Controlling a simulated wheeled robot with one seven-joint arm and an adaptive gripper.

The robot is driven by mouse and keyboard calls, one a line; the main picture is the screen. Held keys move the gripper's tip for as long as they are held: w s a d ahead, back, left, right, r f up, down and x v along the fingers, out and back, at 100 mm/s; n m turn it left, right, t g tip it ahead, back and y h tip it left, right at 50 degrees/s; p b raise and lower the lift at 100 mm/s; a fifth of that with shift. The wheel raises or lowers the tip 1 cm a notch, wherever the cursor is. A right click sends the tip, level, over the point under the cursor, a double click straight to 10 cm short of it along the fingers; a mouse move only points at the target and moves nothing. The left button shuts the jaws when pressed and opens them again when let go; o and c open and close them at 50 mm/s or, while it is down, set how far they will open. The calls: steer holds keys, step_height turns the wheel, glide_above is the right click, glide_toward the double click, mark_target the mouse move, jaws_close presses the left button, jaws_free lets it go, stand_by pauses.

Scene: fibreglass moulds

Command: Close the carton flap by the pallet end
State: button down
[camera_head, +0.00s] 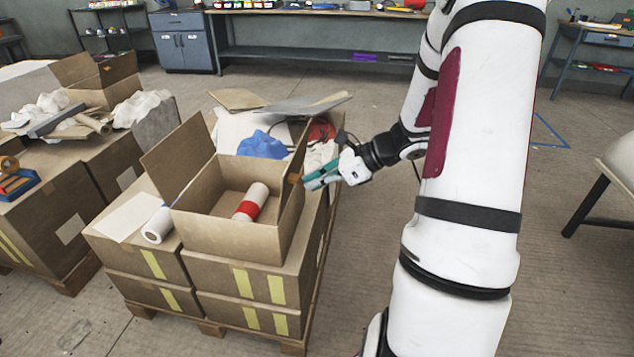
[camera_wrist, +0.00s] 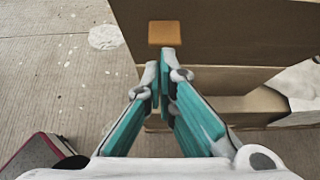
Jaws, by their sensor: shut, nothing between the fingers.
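An open cardboard carton (camera_head: 233,237) sits on stacked cartons on a wooden pallet (camera_head: 210,327). Its left flap (camera_head: 178,158) stands up and leans outward. Its right flap (camera_head: 297,160) also stands up, on the side by my gripper. My gripper (camera_head: 308,182) is shut and empty, just right of that flap. In the wrist view my gripper's fingertips (camera_wrist: 163,72) are together just below an orange tab (camera_wrist: 164,33) on a cardboard panel (camera_wrist: 235,35). I cannot tell whether they touch it.
A white roll with a red band (camera_head: 251,203) lies in the carton. Another white roll (camera_head: 158,225) lies beside it. Blue and white cloths (camera_head: 262,145) and loose boards lie behind. A second loaded pallet (camera_head: 60,265) stands at left.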

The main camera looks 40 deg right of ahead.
steer(key=shift+a+r, duration=0.1)
steer(key=shift+w+a+r+p, duration=0.15)
steer(key=shift+w+p, duration=0.1)
steer(key=shift+p, duration=0.45)
steer(key=shift+w+a+r+g+h+p, duration=0.1)
steer(key=shift+w+r+g+h+p, duration=0.05)
steer(key=shift+g+h+p, duration=0.2)
